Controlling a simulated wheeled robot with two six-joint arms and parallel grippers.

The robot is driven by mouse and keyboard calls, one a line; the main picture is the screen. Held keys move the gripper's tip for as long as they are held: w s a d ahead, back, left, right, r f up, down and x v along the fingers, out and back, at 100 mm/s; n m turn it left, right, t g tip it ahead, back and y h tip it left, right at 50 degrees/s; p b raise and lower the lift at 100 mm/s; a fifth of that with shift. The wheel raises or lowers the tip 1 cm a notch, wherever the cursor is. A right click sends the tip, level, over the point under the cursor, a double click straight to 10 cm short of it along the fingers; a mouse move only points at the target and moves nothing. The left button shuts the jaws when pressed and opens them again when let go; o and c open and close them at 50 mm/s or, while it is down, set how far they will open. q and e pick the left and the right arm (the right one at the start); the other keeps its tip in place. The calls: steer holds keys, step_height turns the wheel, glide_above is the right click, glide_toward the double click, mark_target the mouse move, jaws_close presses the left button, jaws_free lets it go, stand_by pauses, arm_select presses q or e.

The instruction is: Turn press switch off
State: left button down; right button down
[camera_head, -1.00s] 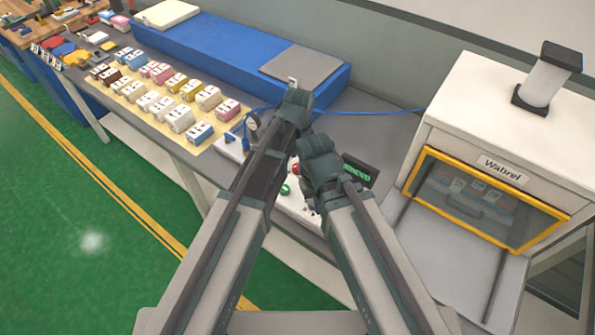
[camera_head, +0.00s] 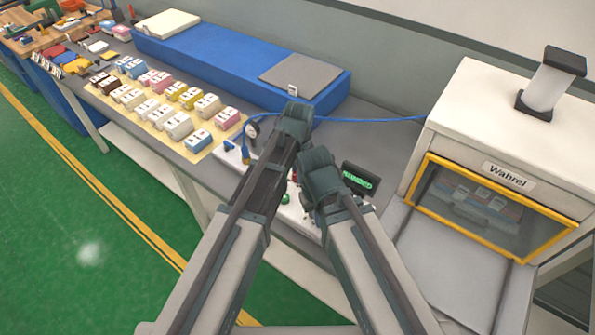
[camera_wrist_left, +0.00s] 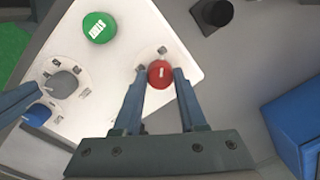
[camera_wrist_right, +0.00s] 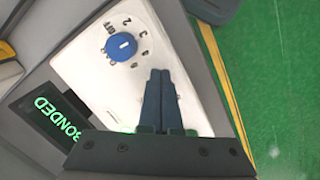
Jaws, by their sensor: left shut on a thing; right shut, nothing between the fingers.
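The white control panel (camera_wrist_left: 125,85) carries a red knob (camera_wrist_left: 160,74) with a white mark, a green button (camera_wrist_left: 99,27), a grey knob (camera_wrist_left: 62,84) and a blue knob (camera_wrist_left: 38,114). In the left wrist view my left gripper (camera_wrist_left: 161,78) has one finger on each side of the red knob and is closed on it. In the right wrist view my right gripper (camera_wrist_right: 160,73) is shut and empty, just beside another view of the blue knob (camera_wrist_right: 121,46). In the head view my arms hide much of the panel (camera_head: 232,158), and the fingertips do not show.
A dark display (camera_head: 359,178) with green letters, reading BONDED in the right wrist view, stands beside the panel. A white machine labelled Wabrel (camera_head: 508,174) is at right. Several coloured blocks (camera_head: 178,125) lie at left.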

arm_select(q)
steer(key=shift+n, duration=0.4)
steer(key=n, duration=1.3)
steer(key=shift+w+n+g, duration=0.1)
steer(key=shift+n+g, duration=0.2)
steer(key=shift+n, duration=1.7)
steer(key=shift+c, duration=2.3)
jaws_free()
